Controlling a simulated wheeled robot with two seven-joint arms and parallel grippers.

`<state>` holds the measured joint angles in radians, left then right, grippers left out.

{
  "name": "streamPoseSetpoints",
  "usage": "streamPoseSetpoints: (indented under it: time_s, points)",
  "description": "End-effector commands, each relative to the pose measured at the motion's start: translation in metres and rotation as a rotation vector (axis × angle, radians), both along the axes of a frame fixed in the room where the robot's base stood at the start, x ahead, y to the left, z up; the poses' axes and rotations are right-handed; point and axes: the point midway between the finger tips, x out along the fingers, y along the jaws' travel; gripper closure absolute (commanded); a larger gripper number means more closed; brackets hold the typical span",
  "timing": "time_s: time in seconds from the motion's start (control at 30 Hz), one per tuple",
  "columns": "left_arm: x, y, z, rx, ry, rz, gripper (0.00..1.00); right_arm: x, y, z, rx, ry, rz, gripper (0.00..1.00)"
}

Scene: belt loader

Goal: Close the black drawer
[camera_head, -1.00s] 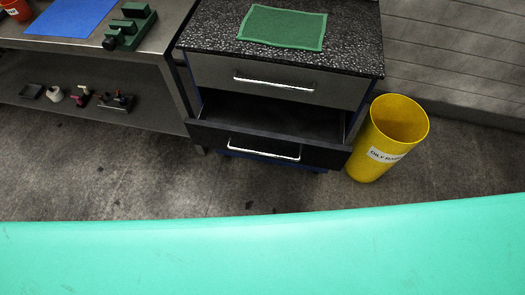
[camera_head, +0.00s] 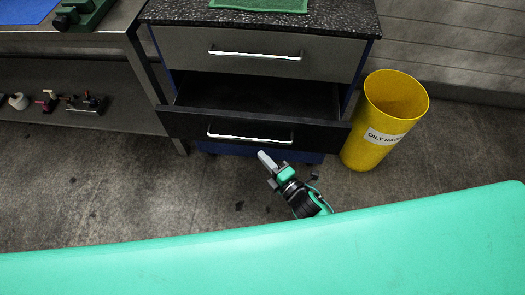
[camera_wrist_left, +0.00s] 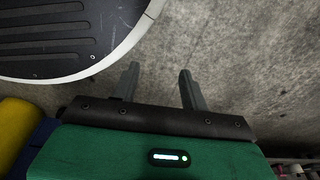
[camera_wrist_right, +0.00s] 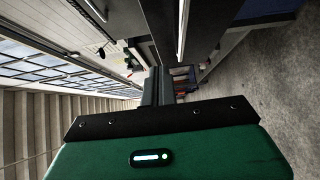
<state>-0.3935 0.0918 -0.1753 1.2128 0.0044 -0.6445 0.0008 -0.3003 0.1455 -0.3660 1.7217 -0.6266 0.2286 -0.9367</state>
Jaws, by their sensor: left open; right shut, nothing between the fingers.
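The black drawer (camera_head: 180,124) is pulled out below a grey drawer (camera_head: 225,45) that is shut. Its inside (camera_head: 260,95) looks empty, and a silver bar handle (camera_head: 250,137) runs along its front. My right gripper (camera_head: 266,160) is shut and empty, just in front of and below the handle; I cannot tell if it touches the front. In the right wrist view, my right gripper's fingers (camera_wrist_right: 159,86) are together. My left gripper (camera_wrist_left: 158,80) is open and empty over the concrete floor; it is not in the head view.
A yellow bin (camera_head: 362,153) labelled for oily rags stands right of the cabinet. A steel bench (camera_head: 105,45) with several small items on its lower shelf (camera_head: 60,75) stands at the left. My turquoise body fills the bottom of the head view.

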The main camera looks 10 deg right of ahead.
Motion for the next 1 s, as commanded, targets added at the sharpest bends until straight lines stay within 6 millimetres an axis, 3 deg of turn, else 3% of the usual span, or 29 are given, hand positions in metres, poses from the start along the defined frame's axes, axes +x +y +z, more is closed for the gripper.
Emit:
streamPoseSetpoints:
  time_s: [0.43, 0.6, 1.0]
  points:
    - [-0.018, 0.006, -0.014, 0.006, 0.005, -0.004, 0.55, 0.074, 0.042, 0.002, 0.003, 0.002, -0.001, 1.0]
    - [-0.026, 0.01, -0.02, 0.008, 0.007, -0.006, 0.55, 0.097, 0.036, 0.001, 0.001, 0.003, -0.002, 1.0]
    - [-0.032, 0.012, -0.025, 0.01, 0.005, -0.008, 0.55, 0.112, 0.031, 0.0, 0.002, 0.004, -0.002, 1.0]
